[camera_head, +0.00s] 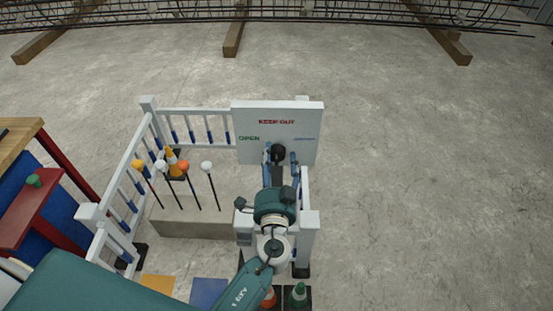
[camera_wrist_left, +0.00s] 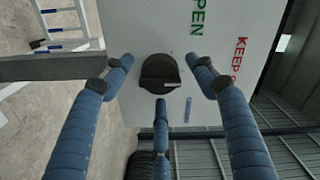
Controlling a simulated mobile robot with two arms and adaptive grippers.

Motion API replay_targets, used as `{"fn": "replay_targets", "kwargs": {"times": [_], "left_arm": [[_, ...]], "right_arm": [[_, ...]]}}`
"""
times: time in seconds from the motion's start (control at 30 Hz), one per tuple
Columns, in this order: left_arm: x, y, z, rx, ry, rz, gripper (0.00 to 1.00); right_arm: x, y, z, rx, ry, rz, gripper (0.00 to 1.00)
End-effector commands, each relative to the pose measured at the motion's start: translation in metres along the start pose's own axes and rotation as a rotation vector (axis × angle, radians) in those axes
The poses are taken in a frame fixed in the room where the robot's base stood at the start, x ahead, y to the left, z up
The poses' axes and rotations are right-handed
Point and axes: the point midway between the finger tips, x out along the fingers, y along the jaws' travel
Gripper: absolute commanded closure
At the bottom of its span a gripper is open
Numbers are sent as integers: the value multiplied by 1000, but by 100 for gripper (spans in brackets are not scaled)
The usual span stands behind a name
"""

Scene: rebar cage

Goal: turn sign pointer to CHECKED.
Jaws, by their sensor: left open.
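The white sign board (camera_head: 305,118) stands on the fence, with red KEEP OUT at the top, green OPEN at left and a small blue label at right. The black round pointer knob (camera_head: 278,152) sits low in its middle; it also shows in the left wrist view (camera_wrist_left: 158,72). Its pointing direction is hard to tell. My left gripper (camera_head: 281,161) is open in front of the sign, its blue fingers spread around the knob. In the left wrist view the fingers (camera_wrist_left: 160,77) appear apart from the knob. My right gripper is not in view.
A white railing (camera_head: 120,180) encloses a concrete block (camera_head: 185,222) with several ball-topped rods and an orange cone. Small cones (camera_head: 298,294) stand at the lower middle. A red and wooden bench (camera_head: 30,205) is at left. The floor at right is clear; rebar lies at the back.

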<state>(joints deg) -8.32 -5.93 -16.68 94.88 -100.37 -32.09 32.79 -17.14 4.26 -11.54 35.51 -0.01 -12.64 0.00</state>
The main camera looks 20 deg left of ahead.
Motion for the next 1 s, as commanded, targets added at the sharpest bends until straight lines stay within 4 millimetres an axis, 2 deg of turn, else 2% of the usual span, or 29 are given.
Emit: {"fn": "replay_targets", "kwargs": {"times": [0.07, 0.27, 0.67, 1.0], "left_arm": [[0, 0, 0, 0, 0, 0, 46], [0, 0, 0, 1, 0, 0, 86], [-1, 1, 1, 54, 0, 0, 87], [-1, 1, 1, 299, 0, 1, 88]], "right_arm": [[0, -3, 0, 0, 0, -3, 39], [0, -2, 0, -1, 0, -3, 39], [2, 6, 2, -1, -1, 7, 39], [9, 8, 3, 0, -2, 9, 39]]}}
